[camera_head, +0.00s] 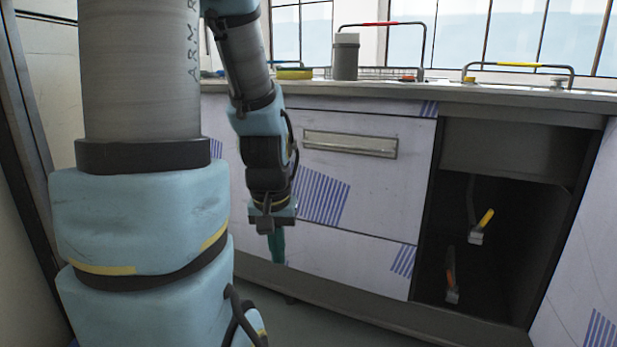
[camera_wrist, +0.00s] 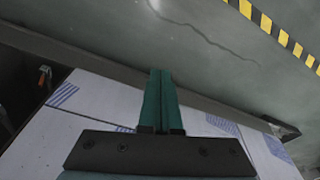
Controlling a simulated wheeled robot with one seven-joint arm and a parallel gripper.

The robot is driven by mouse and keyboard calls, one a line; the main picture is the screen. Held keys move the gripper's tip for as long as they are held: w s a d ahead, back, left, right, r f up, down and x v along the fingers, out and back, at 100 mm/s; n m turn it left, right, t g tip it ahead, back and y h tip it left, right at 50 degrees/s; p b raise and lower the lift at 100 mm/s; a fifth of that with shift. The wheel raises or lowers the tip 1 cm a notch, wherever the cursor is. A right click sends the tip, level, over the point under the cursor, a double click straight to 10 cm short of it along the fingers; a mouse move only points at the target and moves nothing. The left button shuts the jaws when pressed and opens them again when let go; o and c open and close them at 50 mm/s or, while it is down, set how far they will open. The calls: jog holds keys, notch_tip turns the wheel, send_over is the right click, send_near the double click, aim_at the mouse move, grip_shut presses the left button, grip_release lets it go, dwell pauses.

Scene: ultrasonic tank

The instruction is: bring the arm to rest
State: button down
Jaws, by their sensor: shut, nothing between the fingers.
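My gripper (camera_head: 277,246) hangs pointing down in front of the white drawer fronts, below the drawer handle. Its green fingers are pressed together with nothing between them. In the wrist view the shut fingers (camera_wrist: 161,98) point out over the floor, past the lower edge of the cabinet. My arm fills the left part of the head view and hides what is behind it.
A drawer handle (camera_head: 350,143) juts out above my gripper. To the right is an open dark compartment with a yellow-handled valve (camera_head: 484,222) and an orange-handled one (camera_head: 451,283). The counter (camera_head: 480,97) runs above. Grey floor (camera_wrist: 215,60) with a yellow-black stripe (camera_wrist: 283,38) lies clear.

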notch_tip(320, 180, up, 38)
jog(key=s+p, duration=0.1)
jog(key=p, duration=3.7)
jog(key=shift+a+r, duration=0.2)
jog(key=shift+a, duration=0.2)
